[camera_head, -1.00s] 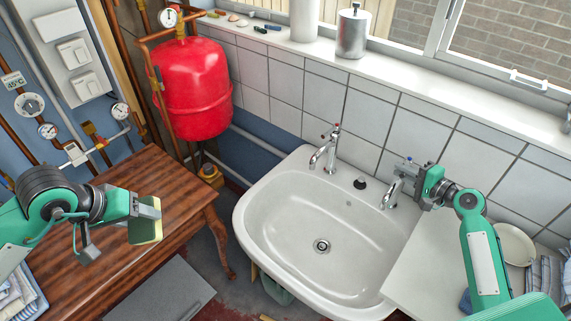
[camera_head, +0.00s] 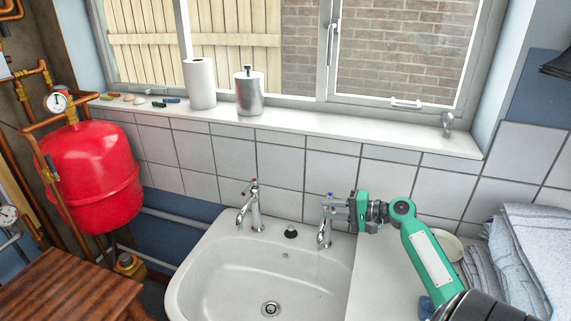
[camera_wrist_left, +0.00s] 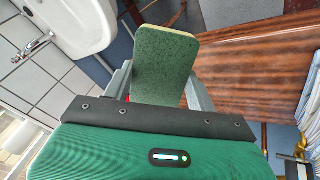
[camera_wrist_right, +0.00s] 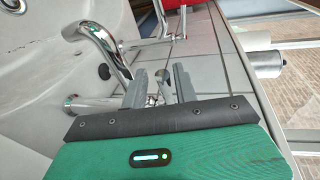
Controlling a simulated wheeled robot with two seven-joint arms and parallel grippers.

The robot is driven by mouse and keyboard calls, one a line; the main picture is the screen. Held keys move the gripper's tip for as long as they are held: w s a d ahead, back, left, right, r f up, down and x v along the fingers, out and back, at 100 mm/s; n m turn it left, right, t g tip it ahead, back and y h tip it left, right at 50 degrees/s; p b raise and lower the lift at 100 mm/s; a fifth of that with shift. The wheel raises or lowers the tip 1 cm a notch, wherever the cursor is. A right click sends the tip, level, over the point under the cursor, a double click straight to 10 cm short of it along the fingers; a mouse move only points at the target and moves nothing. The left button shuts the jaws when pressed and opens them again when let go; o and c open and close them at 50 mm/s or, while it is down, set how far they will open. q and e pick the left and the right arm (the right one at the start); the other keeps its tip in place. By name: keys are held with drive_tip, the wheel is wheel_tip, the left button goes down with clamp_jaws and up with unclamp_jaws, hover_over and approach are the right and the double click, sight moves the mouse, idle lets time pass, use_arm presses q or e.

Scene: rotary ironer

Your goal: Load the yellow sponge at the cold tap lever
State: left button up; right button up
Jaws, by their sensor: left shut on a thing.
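The sponge (camera_wrist_left: 165,60) shows in the left wrist view, with a dark green face towards the camera and a thin yellow edge. My left gripper (camera_wrist_left: 160,92) is shut on it, above the brown wooden table. The left gripper is outside the head view. The cold tap (camera_head: 325,222), with a blue mark on top, stands at the right of the basin. My right gripper (camera_head: 343,207) is at its lever. In the right wrist view the fingers stand apart, with the chrome lever (camera_wrist_right: 163,80) between them; whether they touch it is unclear.
The white basin (camera_head: 215,270) has a second tap (camera_head: 252,205) with a red mark and a black knob (camera_head: 290,233) between the taps. A red tank (camera_head: 95,175) and pipes stand left. Folded towels (camera_head: 535,250) lie at the right. The wooden table (camera_head: 60,290) is at lower left.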

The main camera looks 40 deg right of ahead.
drive_tip(key=shift+r, duration=0.15)
